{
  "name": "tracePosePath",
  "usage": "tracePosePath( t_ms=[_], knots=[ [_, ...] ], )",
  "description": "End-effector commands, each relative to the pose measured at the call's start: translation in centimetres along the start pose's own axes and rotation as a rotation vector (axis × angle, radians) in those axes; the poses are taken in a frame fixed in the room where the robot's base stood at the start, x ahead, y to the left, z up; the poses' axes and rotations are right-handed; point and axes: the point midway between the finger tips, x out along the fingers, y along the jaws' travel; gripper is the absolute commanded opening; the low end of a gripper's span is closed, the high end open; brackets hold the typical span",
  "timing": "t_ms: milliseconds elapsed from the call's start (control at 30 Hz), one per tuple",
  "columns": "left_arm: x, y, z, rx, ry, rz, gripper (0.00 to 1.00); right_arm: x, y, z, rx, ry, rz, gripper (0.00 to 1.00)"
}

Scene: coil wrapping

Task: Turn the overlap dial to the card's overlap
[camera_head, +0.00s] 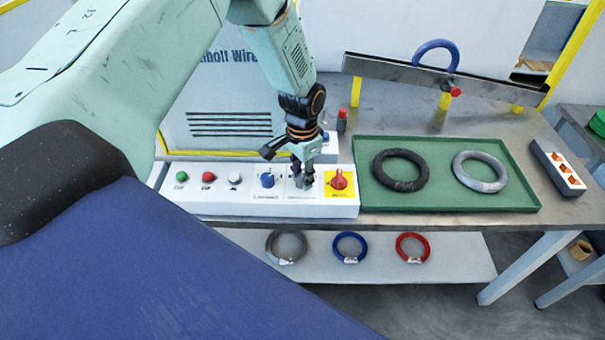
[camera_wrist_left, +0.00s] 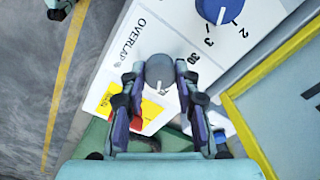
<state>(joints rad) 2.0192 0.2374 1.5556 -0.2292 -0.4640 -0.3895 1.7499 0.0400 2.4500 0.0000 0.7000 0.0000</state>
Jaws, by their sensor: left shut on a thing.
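The overlap dial is a grey round knob (camera_wrist_left: 160,70) on a white panel, beside the printed word OVERLAP in the left wrist view. A pale pointer mark shows on the knob's lower side. The number 30 is legible by the knob, and other marks are hidden by the fingers. My left gripper (camera_head: 303,184) points down at the panel in the head view. Its two fingers (camera_wrist_left: 160,82) are shut on the knob, one on each side. I cannot make out a card with an overlap value. My right gripper is not in view.
On the control panel (camera_head: 220,202), a blue dial (camera_head: 268,180) and a red switch on yellow (camera_head: 338,180) flank the gripper closely. Coloured buttons sit further left. A green tray (camera_head: 440,205) with two coils lies to the right. Several coils lie on the shelf below.

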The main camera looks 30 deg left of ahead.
Motion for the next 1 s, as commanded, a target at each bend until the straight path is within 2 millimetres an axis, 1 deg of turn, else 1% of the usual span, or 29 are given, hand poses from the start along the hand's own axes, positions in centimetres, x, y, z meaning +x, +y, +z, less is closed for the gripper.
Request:
tracePosePath(
  t_ms=[267, 300, 533, 567, 867, 967, 1000],
  knots=[
    [-0.2, -0.1, -0.1, 0.004, 0.003, -0.002, 0.00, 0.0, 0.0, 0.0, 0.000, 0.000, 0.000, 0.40],
    [-0.2, -0.1, -0.1, 0.003, 0.003, -0.003, 0.33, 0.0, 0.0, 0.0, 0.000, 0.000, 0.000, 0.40],
    [-0.1, -0.1, -0.1, 0.002, 0.002, -0.002, 0.52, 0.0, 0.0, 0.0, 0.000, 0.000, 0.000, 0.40],
    [-0.1, -0.1, -0.1, 0.002, 0.002, -0.001, 0.54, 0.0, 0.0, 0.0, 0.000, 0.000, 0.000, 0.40],
    [-0.2, 0.0, 0.0, 0.001, 0.001, -0.001, 0.54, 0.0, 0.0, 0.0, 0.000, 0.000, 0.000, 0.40],
    [-0.9, 0.0, -0.1, 0.001, 0.002, -0.001, 0.54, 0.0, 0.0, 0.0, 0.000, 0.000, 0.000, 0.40],
    [-1.4, -0.1, -0.1, 0.001, 0.003, -0.001, 0.54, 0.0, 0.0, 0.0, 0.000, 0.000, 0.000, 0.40]
  ],
)
